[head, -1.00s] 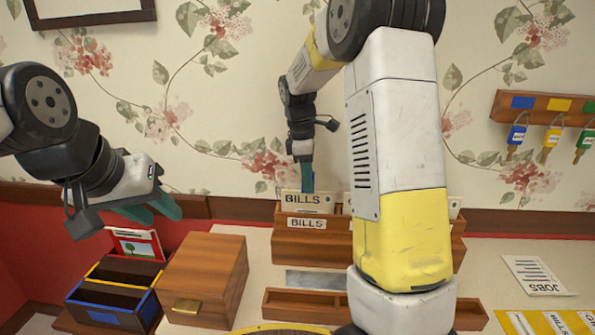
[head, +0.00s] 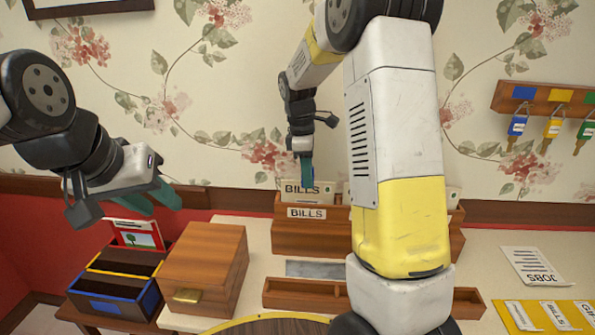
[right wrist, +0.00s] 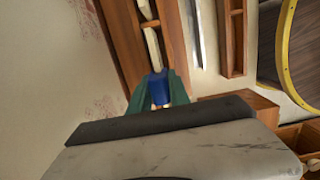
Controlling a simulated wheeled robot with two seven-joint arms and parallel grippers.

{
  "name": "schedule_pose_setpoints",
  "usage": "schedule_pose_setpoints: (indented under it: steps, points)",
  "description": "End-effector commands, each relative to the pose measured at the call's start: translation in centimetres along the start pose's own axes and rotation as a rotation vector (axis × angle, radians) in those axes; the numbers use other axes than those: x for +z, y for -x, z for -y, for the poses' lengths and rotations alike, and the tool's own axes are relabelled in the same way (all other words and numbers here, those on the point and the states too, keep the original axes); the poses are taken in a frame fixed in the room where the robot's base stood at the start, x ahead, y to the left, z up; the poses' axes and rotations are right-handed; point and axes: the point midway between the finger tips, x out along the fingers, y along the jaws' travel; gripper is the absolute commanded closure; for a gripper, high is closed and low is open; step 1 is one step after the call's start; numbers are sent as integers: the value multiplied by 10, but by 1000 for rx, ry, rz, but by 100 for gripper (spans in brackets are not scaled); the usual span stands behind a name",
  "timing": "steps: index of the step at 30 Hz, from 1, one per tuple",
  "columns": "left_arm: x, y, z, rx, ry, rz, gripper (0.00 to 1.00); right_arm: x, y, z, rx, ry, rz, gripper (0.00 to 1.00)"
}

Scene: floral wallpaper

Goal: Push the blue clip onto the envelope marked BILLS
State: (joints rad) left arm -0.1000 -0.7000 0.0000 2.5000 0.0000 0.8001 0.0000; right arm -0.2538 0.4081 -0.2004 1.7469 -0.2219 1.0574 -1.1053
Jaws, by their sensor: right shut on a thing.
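The envelope marked BILLS (head: 293,189) stands upright in the left slot of the wooden rack, behind the rack's own BILLS label (head: 306,213). My right gripper (head: 306,172) points down at the envelope's top edge. It is shut on the blue clip (right wrist: 157,86), which shows between the teal fingers in the right wrist view. In the head view the fingers mostly hide the clip; whether it touches the envelope I cannot tell. My left gripper (head: 152,201) is open and empty, above the divided box at left.
The wooden rack (head: 305,240) holds other envelopes, partly hidden by my right arm. A low wooden tray (head: 300,296) lies in front. A wooden box (head: 205,268) and a divided box (head: 112,288) stand at left. Keys hang from a rack (head: 548,105) at right.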

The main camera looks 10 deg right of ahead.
Motion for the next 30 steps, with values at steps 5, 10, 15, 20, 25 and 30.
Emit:
schedule_pose_setpoints:
  steps: [5,10,15,20,25,30]
  points:
    - [0,0,0,0,0,0,64,0,-2,0,-1,0,0,100]
    - [0,0,0,0,0,0,64,0,-4,0,-1,0,0,100]
    - [0,0,0,0,0,0,64,-1,-6,0,-1,0,0,100]
    - [0,0,0,0,0,0,64,-1,-6,0,0,0,0,100]
    - [0,0,0,0,0,0,64,-1,-6,0,-1,0,0,100]
    - [0,0,0,0,0,0,64,-1,-7,0,-1,0,0,100]
